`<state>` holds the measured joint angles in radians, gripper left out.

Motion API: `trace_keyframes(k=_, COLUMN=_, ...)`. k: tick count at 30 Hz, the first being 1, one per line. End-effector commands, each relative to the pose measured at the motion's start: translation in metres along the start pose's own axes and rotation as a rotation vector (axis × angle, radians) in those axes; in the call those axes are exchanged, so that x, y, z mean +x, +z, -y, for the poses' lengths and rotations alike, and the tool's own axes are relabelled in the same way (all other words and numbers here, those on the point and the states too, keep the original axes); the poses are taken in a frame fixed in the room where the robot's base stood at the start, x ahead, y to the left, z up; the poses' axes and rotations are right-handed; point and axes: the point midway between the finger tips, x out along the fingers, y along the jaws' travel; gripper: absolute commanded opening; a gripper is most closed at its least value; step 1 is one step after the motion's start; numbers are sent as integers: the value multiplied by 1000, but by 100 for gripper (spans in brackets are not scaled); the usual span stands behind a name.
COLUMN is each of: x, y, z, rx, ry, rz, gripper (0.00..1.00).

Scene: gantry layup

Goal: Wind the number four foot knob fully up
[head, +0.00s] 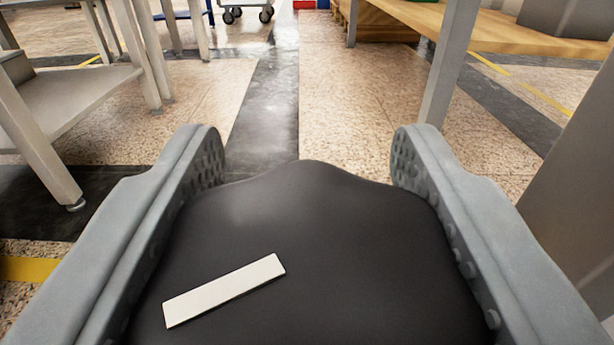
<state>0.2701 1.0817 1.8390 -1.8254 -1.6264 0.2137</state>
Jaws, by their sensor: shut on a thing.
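A large dark lobed knob (320,225) fills the space between the jaws in the head view. A white bar mark (224,290) lies on its face, slanting up to the right. My gripper (307,160) has one grey padded finger on each side of the knob and is shut on it. No number shows on the knob, so I cannot tell from the picture that it is number four. The foot and stem under the knob are hidden.
A grey metal frame with a low shelf (65,100) stands at the left. A wooden-topped bench (500,30) on a grey leg (450,65) stands at the right. A wheeled trolley (245,8) is far back. The speckled floor ahead is clear.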

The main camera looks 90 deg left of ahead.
Motion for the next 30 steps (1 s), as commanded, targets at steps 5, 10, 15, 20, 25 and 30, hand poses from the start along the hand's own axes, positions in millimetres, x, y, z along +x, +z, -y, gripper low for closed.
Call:
trace_keyframes(k=5, x=0, y=0, z=1, rx=0, ry=-79, rz=0, gripper=26)
trace_keyframes(k=10, x=0, y=0, z=2, rx=-1, ry=-120, rz=-1, gripper=26)
trace_keyframes(k=15, x=0, y=0, z=2, rx=0, ry=-135, rz=-1, gripper=26)
trace_keyframes(k=20, x=0, y=0, z=2, rx=0, ry=-136, rz=-1, gripper=26)
trace_keyframes(k=25, x=0, y=0, z=2, rx=0, ry=-136, rz=-1, gripper=26)
trace_keyframes(k=30, x=0, y=0, z=2, rx=0, ry=-135, rz=-1, gripper=71)
